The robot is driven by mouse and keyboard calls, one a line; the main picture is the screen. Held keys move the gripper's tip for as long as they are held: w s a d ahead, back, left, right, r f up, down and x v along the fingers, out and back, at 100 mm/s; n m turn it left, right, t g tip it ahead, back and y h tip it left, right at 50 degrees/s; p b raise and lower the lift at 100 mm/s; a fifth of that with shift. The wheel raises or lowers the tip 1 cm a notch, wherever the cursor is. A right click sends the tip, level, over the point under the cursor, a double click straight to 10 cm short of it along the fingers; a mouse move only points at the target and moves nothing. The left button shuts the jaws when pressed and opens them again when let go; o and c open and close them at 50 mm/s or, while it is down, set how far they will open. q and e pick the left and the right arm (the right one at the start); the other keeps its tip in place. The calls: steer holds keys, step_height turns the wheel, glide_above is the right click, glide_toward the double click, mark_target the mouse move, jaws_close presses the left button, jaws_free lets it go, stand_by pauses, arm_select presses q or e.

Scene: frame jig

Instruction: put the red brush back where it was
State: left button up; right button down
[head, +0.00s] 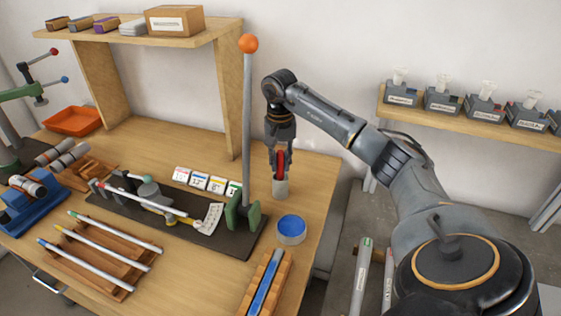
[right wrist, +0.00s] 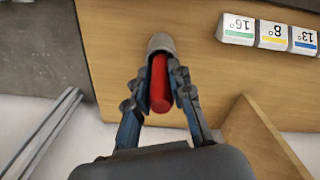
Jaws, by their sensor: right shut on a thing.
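The red brush (right wrist: 160,84) is between the two fingers of my right gripper (right wrist: 161,72), which is shut on it. In the head view the red brush (head: 280,162) hangs upright in my right gripper (head: 280,150). Its lower end meets a small grey cup (head: 280,188) on the bench near the right edge. The cup (right wrist: 161,43) also shows at the brush's far end in the right wrist view. I cannot tell how far the brush sits inside the cup. My left gripper is not in view.
A tall green-based post with an orange ball (head: 249,44) stands left of the gripper. A blue-topped round tin (head: 291,229) is in front of the cup. Several numbered blocks (head: 198,180) stand to the left. A wooden shelf (head: 150,32) is overhead at left.

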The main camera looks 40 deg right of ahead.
steer(key=shift+f, duration=0.45)
steer(key=shift+f, duration=0.1)
steer(key=c, duration=1.2)
jaws_free()
steer(key=shift+r, duration=0.25)
step_height(320, 180, up, 11)
steer(key=shift+w+f+b, duration=0.1)
steer(key=shift+f+b, duration=0.1)
steer(key=shift+b, duration=0.55)
steer(key=shift+r, duration=0.6)
